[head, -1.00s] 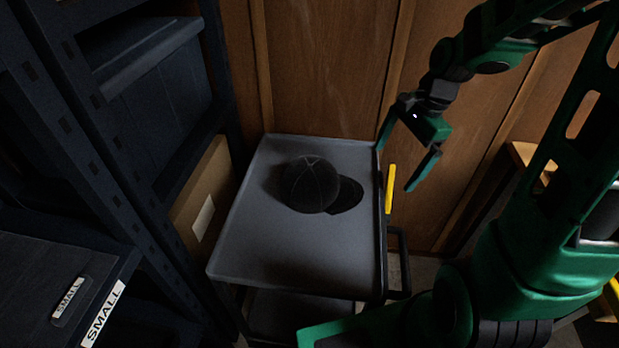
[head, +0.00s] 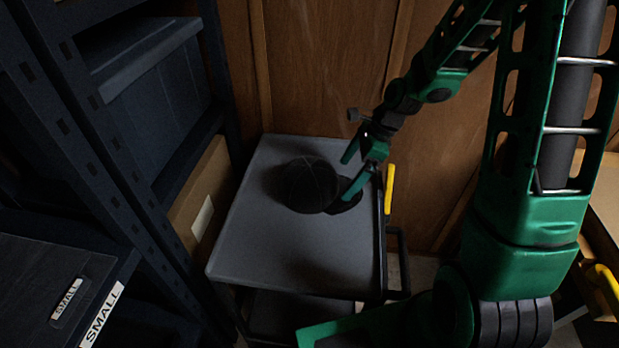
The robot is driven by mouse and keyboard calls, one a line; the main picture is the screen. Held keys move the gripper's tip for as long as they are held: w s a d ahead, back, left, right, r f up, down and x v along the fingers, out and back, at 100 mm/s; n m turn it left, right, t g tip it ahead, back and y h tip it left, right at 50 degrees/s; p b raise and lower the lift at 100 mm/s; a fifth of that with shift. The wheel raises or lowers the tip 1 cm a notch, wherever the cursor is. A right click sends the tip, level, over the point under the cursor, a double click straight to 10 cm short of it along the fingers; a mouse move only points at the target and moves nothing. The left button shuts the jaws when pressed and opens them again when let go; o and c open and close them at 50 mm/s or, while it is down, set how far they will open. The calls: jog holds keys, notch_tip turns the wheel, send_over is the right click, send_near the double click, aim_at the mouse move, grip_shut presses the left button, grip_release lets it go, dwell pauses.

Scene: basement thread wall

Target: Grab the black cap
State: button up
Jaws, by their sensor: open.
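The black cap (head: 308,186) lies crown up on the grey top tray of a cart (head: 290,262), a little above its middle. Its brim points right and is partly hidden by a finger. My gripper (head: 346,178) is open, with its two green fingers pointing down and left at the brim side of the cap. One finger overlaps the brim in the picture; I cannot tell whether it touches. Nothing is between the fingers that I can make out.
A dark shelf rack (head: 115,150) with bins stands left of the cart, with a cardboard box (head: 203,195) between. A wooden wall (head: 325,70) is behind. A yellow handle (head: 389,190) stands by the cart's right edge. The tray's front half is clear.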

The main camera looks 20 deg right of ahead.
jog(key=x, duration=0.5)
jog(key=shift+a+r, duration=0.1)
jog(key=shift+a, duration=0.1)
jog(key=c, duration=1.8)
jog(key=shift+o, duration=0.2)
jog(key=shift+r, duration=0.1)
